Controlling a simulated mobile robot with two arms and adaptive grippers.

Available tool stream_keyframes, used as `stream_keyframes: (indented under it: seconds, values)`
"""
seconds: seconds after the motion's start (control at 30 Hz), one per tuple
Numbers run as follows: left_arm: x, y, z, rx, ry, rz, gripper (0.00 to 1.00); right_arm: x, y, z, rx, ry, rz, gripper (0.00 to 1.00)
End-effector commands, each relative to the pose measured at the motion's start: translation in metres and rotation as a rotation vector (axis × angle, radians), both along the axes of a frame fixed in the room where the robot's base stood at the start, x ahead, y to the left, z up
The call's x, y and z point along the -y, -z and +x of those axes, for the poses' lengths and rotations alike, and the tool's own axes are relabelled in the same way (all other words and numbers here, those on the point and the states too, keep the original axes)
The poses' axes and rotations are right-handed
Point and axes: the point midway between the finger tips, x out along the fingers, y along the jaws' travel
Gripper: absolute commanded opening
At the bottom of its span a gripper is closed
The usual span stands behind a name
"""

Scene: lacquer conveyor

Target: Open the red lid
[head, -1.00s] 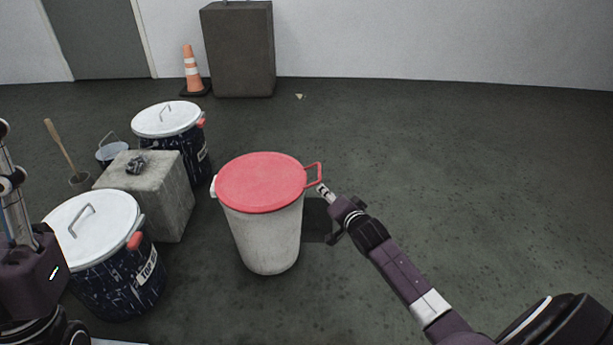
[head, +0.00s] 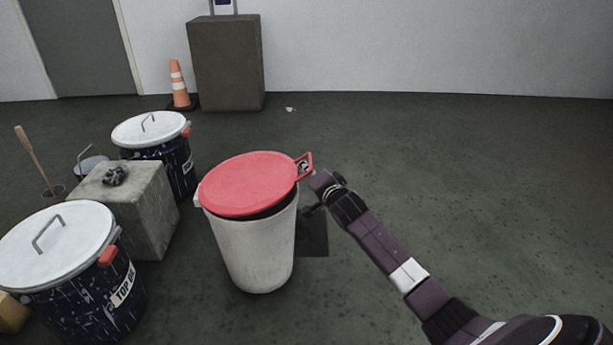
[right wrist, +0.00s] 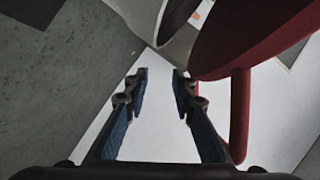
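The red lid (head: 247,184) sits on a pale bin (head: 254,250), tilted, its right handle side raised with a dark gap beneath it. The red handle (head: 306,163) sticks out at the lid's upper right. My right gripper (head: 312,190) is at the handle, just below it. In the right wrist view, the two blue-padded fingers (right wrist: 161,74) are apart with nothing between the tips. There the red handle (right wrist: 240,115) runs beside and behind the right finger; I cannot tell whether that finger is inside its loop. My left gripper is not in view.
Two dark bins with white lids (head: 62,243) (head: 150,129) stand at left beside a concrete block (head: 145,205). A traffic cone (head: 179,85) and a grey cabinet (head: 227,65) stand at the back. The floor (head: 470,180) at right is clear.

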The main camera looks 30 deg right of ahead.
Motion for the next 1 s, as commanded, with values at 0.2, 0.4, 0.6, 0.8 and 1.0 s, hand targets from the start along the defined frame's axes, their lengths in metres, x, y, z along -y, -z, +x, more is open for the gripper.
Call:
stream_keyframes:
  seconds: [0.2,0.4,0.6,0.8,1.0]
  values:
    - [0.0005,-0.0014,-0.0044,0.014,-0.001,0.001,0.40,0.0018,0.0014,0.0072,0.000,0.001,-0.001,0.24]
    - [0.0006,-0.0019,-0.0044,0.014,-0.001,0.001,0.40,0.0017,0.0010,0.0072,0.000,0.000,-0.001,0.24]
    - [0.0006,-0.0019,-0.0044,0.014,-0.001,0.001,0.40,0.0016,0.0011,0.0070,0.000,0.000,-0.001,0.03]
    - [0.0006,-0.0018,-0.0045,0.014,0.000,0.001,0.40,0.0016,0.0012,0.0069,0.000,0.000,-0.001,0.00]
    - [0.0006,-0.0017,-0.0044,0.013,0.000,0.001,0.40,0.0016,0.0013,0.0069,0.000,0.000,-0.001,0.00]
